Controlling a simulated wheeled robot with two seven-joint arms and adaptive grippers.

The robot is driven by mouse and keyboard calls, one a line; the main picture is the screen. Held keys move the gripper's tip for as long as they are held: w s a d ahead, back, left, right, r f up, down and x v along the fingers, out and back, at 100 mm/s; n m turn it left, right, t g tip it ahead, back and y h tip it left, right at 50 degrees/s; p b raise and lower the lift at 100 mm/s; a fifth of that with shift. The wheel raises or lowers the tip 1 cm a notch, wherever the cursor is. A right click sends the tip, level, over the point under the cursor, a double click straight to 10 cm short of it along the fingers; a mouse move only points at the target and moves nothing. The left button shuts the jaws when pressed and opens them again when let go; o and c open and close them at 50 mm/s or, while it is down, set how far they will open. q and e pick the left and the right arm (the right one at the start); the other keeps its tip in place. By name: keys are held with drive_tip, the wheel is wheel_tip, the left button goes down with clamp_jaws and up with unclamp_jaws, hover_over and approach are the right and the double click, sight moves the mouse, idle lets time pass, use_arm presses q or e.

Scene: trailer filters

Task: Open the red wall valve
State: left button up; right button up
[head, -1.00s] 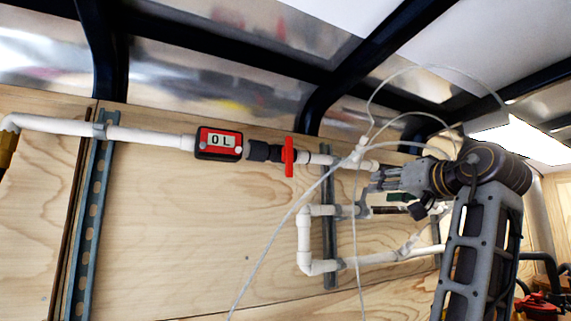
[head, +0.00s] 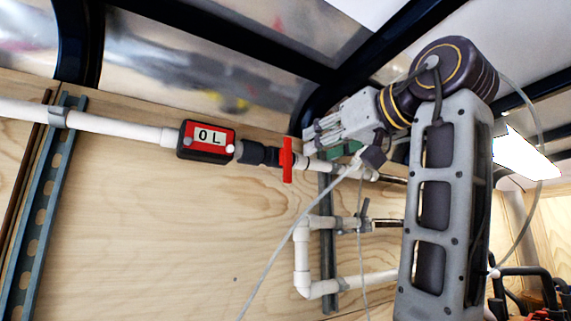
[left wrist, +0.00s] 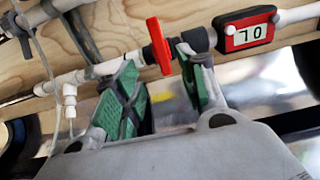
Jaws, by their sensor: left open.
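The red valve handle (head: 287,160) stands upright, crosswise on the white wall pipe, right of a black fitting in the head view. My left gripper (head: 309,140) is just to its right, pointing left toward it. In the left wrist view, the red handle (left wrist: 159,45) appears between the two open green-padded fingers (left wrist: 157,62), beyond or at their tips. I cannot tell whether a finger touches it. The left gripper looks empty. My right gripper is not in view.
A red and black meter reading "0L" (head: 207,141) sits on the pipe left of the valve. White pipes (head: 302,262) and a metal strut (head: 327,245) lie below right. A thin pale hose (head: 270,265) hangs in front of the wall. Dark ceiling ribs run above.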

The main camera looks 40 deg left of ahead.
sight(289, 161)
use_arm(q)
drive_tip(key=shift+d, duration=0.15)
drive_tip(key=shift+p+x, duration=0.6)
drive_tip(key=shift+x, duration=6.4)
clamp_jaws()
